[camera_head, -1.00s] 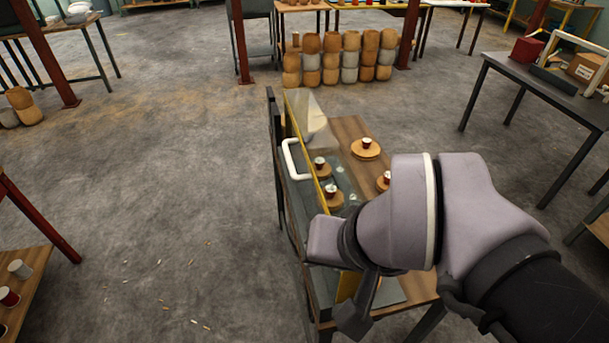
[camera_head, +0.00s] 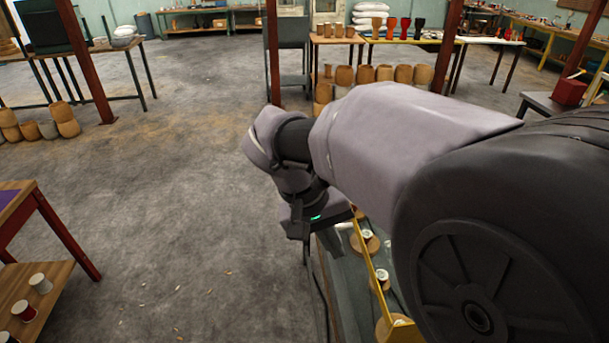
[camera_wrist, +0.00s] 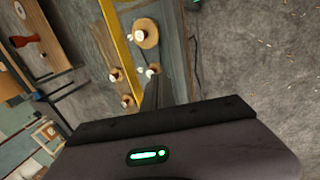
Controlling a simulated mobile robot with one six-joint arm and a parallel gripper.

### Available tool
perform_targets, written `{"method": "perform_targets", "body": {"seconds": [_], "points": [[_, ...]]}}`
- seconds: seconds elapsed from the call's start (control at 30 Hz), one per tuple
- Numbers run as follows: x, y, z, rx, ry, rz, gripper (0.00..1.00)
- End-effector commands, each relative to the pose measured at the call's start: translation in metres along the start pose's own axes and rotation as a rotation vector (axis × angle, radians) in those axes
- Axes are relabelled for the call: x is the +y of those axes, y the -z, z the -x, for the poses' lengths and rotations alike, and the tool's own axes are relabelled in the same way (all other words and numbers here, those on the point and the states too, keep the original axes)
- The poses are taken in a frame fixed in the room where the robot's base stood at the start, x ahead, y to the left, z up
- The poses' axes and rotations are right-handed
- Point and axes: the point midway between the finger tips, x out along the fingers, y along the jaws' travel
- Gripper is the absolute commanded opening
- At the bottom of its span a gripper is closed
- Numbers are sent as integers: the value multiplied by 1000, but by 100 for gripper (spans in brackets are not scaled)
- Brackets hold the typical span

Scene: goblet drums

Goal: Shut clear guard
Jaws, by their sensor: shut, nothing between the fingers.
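The clear guard has a yellow edge (camera_head: 369,258), which shows beside my arm in the head view. Its clear panel is mostly hidden by my arm, and I cannot tell how far open it is. The yellow edge also shows in the wrist view (camera_wrist: 120,50). A small white piece (camera_head: 344,225), perhaps its handle, shows beside my gripper. My gripper (camera_head: 299,231) is shut and empty, at the left side of the guard's bench. In the wrist view its dark fingers (camera_wrist: 154,92) point toward the bench; I cannot tell whether they touch anything.
Round wooden discs with small white-topped pieces (camera_wrist: 145,34) sit on the bench by the yellow edge. Open grey floor (camera_head: 190,200) lies to the left. A low wooden shelf with cups (camera_head: 40,284) stands at the lower left. Stacked drum shells (camera_head: 385,73) stand behind.

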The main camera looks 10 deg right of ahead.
Motion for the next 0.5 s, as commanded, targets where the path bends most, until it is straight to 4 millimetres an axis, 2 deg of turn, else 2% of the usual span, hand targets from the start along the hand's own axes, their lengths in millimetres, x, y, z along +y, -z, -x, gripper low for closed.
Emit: {"method": "perform_targets", "body": {"seconds": [0.1,0.2,0.5], "points": [[20,0,-8,2,1,-7,0],[30,0,-11,2,1,-6,0],[37,0,-11,2,1,-2,0]]}}
